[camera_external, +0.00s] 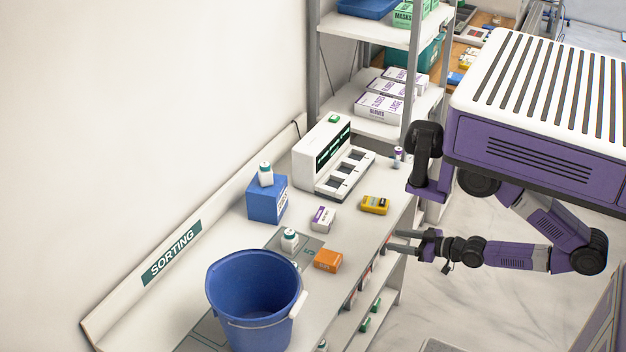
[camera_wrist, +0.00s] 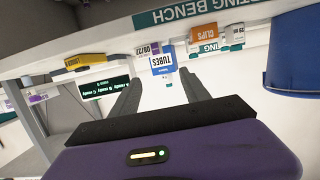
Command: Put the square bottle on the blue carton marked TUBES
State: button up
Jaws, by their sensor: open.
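The blue carton marked TUBES (camera_external: 266,205) stands on the sorting bench near the wall. A white bottle with a teal cap (camera_external: 265,174) stands upright on top of it. A similar white bottle (camera_external: 289,241) stands on the bench between the bucket and the carton. I cannot tell for certain which bottle is square. My gripper (camera_external: 392,241) is open and empty off the bench's front edge, apart from both bottles. The upside-down wrist view shows the carton (camera_wrist: 162,62) beyond and between my fingers (camera_wrist: 158,76).
A blue bucket (camera_external: 254,304) stands at the bench's near end. An orange CLIPS box (camera_external: 327,261), a small white and purple box (camera_external: 322,219) and a yellow box (camera_external: 375,204) lie toward the front. A white device (camera_external: 333,158) stands beyond the carton. Shelves rise behind.

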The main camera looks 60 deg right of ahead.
jog(key=v, duration=0.4)
jog(key=shift+r, duration=0.15)
